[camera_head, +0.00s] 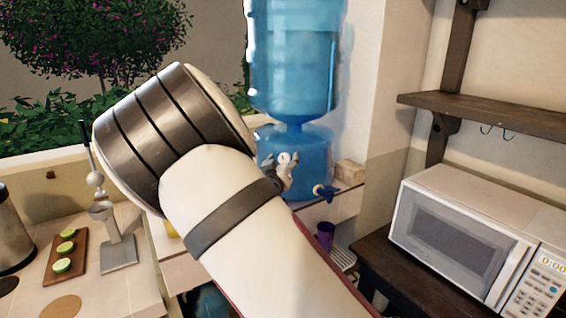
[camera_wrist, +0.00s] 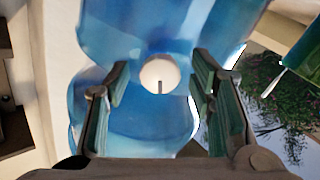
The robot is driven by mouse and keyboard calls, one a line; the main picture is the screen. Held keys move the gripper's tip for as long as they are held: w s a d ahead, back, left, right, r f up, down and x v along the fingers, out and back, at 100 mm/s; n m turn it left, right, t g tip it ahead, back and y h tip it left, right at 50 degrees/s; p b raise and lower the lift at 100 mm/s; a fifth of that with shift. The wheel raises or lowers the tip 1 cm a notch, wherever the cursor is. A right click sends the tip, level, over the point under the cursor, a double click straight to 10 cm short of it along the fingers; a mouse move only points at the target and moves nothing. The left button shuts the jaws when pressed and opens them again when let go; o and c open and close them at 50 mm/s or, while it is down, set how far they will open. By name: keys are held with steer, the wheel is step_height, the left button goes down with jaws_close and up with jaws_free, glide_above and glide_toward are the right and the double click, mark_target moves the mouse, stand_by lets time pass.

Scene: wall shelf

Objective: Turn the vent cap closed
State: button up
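The vent cap (camera_wrist: 158,72) is a round white disc with a short dark mark at its lower edge in the wrist view. It sits on the blue water dispenser (camera_wrist: 125,30), between my open fingers in the picture. My gripper (camera_wrist: 160,82) has a green-padded finger on each side of the cap, with gaps between them and the cap. I cannot tell how far the fingertips are from it in depth. In the head view my gripper (camera_head: 284,168) is at the dispenser's lower part (camera_head: 310,152), and a white round spot shows there. My arm hides part of the dispenser.
A blue tap (camera_head: 326,192) sticks out at the dispenser's lower right, above a purple cup (camera_head: 325,236). A microwave (camera_head: 465,240) stands on a dark table to the right. A wooden shelf (camera_head: 490,112) is on the wall. Limes on a board (camera_head: 66,255) lie at the left.

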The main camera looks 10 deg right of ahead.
steer(key=c, duration=1.1)
steer(key=shift+o, duration=0.2)
steer(key=m, duration=0.4)
steer(key=shift+m, duration=0.4)
steer(key=m+b, duration=0.1)
steer(key=m, duration=0.3)
steer(key=shift+m, duration=0.3)
steer(key=m+b, duration=0.3)
steer(key=m, duration=0.3)
steer(key=shift+w, duration=0.1)
steer(key=m+b, duration=0.3)
steer(key=m, duration=0.1)
steer(key=shift+f+b, duration=0.1)
steer(key=shift+b, duration=0.25)
steer(key=shift+m+b, duration=0.95)
steer(key=shift+m, duration=0.25)
